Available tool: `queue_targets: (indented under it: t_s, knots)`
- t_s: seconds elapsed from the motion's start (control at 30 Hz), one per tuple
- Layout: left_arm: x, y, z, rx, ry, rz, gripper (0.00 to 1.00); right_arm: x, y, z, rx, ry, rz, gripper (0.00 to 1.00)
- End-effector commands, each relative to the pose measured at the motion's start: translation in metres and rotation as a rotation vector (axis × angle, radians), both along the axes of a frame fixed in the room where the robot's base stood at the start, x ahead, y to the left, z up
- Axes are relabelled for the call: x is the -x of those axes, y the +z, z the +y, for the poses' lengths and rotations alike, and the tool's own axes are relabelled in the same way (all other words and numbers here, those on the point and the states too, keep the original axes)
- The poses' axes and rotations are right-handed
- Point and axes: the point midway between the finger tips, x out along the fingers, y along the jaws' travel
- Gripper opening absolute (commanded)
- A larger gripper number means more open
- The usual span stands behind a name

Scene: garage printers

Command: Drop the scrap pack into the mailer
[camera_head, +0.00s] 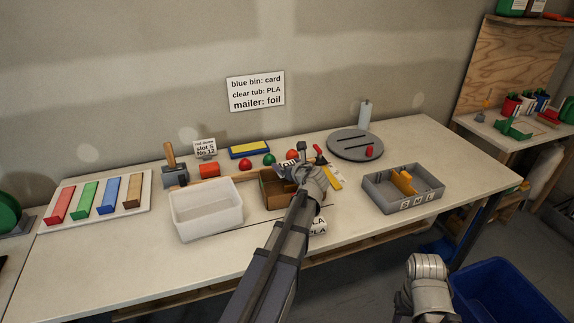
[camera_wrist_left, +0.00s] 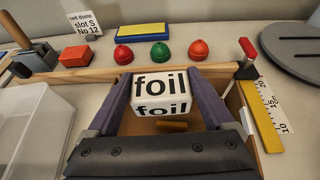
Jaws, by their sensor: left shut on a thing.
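The scrap pack (camera_wrist_left: 161,95) is a white block labelled "foil". My left gripper (camera_head: 291,172) is shut on it, one dark finger on each side in the left wrist view (camera_wrist_left: 160,96). The mailer (camera_head: 270,198) is an open brown box on the workbench, right of the clear tub. The pack is held over the mailer's opening; the gap below it is hard to judge. My left gripper and wrist hide much of the mailer in the head view. A small tan piece (camera_wrist_left: 172,126) shows below the pack. My right arm shows at the lower right of the head view, without visible fingers.
The clear tub (camera_head: 205,210) stands left of the mailer. Red and green domes (camera_wrist_left: 160,51) sit behind it. A ruler (camera_wrist_left: 270,118) and red-handled tool lie at its right. A white PLA block (camera_head: 318,227) is near the front edge. A grey tray (camera_head: 403,200) stands further right.

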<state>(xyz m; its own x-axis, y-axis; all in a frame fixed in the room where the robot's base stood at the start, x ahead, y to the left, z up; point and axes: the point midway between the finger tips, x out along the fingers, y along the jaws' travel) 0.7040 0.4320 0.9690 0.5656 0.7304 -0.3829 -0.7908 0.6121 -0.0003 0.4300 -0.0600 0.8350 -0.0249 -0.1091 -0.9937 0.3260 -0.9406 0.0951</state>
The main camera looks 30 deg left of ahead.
Motion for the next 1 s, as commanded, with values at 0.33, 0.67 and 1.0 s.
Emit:
queue_targets:
  t_s: [0.33, 0.67, 1.0]
  knots:
    - [0.0, -0.005, 0.0, 0.0, 0.0, 0.0, 0.25, 0.0, -0.005, 0.0, 0.0, 0.0, 0.0, 0.5]
    - [0.0, -0.005, 0.0, 0.0, 0.0, 0.0, 1.0, 0.0, -0.005, 0.0, 0.0, 0.0, 0.0, 0.5]
    - [0.015, 0.006, -0.017, 0.0, -0.001, 0.0, 1.0, 0.0, 0.006, 0.0, 0.0, 0.0, 0.0, 0.5]
